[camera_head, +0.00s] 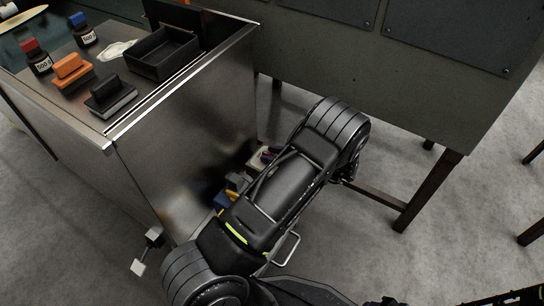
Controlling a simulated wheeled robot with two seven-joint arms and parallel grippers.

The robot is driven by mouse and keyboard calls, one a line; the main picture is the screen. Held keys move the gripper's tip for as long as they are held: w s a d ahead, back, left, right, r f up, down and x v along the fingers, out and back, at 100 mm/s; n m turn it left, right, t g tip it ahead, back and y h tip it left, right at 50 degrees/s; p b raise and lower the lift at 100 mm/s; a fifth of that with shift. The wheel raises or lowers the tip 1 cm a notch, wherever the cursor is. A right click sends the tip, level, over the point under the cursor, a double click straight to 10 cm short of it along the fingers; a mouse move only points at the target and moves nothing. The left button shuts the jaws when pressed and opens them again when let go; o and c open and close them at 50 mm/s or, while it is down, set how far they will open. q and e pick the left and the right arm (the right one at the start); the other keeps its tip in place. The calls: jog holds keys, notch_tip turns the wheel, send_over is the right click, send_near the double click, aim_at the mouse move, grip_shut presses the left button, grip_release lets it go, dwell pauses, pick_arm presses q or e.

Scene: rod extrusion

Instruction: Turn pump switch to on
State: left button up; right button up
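No pump switch can be clearly made out. A small dark part with two pale grey blocks (138,267) shows low at the left, beside the steel cabinet's bottom corner. I cannot tell what it is. My black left arm (283,187) crosses the middle of the view, in front of the cabinet's side. The fingers of my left gripper cannot be made out for certain, nor whether they hold anything. Only a dark bit of my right arm shows at the bottom right, and its gripper is out of view.
The steel cabinet (185,130) bears a black tray (162,62), small bottles (38,62), an orange block (68,66) and a black block (108,94). Small coloured things (222,200) show partly behind my arm. A dark table (405,105) stands at the right. Grey floor is free at the lower left.

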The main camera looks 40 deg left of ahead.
pick_arm(q)
jog(key=shift+a, duration=0.15)
jog(key=shift+c, duration=0.4)
grip_shut()
